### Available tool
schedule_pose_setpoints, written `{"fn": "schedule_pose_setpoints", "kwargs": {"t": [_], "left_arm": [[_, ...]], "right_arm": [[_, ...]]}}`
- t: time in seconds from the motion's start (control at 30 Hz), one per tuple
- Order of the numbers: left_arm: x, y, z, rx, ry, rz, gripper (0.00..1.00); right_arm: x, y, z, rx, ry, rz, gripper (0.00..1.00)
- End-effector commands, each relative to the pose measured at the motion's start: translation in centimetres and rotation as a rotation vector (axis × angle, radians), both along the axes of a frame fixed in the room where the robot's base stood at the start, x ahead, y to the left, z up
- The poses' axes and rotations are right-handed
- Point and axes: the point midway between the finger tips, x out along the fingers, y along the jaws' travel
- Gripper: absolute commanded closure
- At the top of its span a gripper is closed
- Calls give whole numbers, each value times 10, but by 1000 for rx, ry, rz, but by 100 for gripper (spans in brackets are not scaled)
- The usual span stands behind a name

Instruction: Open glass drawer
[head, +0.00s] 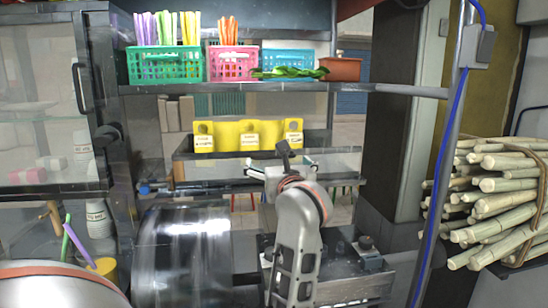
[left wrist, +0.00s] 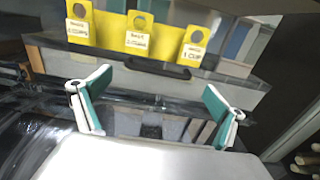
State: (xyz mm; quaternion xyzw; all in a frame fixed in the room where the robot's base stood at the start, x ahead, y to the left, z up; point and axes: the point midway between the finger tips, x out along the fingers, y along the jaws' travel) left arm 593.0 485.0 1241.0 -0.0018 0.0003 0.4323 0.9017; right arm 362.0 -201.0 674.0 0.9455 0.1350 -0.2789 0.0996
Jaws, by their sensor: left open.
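The glass drawer (head: 340,163) is a clear, dark-rimmed box below several yellow tags, straight ahead in the head view. In the left wrist view the drawer (left wrist: 225,92) spans the frame, with a dark handle (left wrist: 158,67) at the middle of its upper edge. It looks closed, though its depth is hard to judge. My left gripper (head: 283,168) is in front of the drawer. In the left wrist view the left gripper (left wrist: 158,86) has its green-padded fingers wide apart, one on each side below the handle, with nothing between them. My right gripper is not in view.
Yellow tags (head: 240,135) stand above the drawer. A shelf (head: 280,88) above holds coloured baskets (head: 165,65). A glass cabinet (head: 40,110) is at left, a shiny metal drum (head: 182,255) below. Sugarcane stalks (head: 500,195) are stacked right, behind a metal post (head: 440,160).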

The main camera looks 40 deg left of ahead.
Motion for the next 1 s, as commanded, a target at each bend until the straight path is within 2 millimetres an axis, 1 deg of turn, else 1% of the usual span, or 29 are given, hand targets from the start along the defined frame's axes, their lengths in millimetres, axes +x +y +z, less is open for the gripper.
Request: {"fn": "schedule_pose_setpoints", "kwargs": {"t": [0.1,0.3,0.5,0.7,0.73,0.77,0.8,0.9,1.0], "left_arm": [[12,16,1,3,1,3,4],[28,36,1,5,1,3,4],[34,43,0,3,1,2,4],[34,43,0,3,1,2,4],[34,43,0,3,1,2,6],[34,43,0,3,1,2,14],[34,43,0,3,1,2,24],[34,43,0,3,1,1,48],[34,43,0,3,1,1,48]], "right_arm": [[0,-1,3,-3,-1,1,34],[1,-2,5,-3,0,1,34],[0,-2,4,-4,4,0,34],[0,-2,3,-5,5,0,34],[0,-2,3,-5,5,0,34],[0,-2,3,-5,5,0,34],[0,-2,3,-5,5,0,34],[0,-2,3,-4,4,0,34],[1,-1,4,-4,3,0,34]]}}
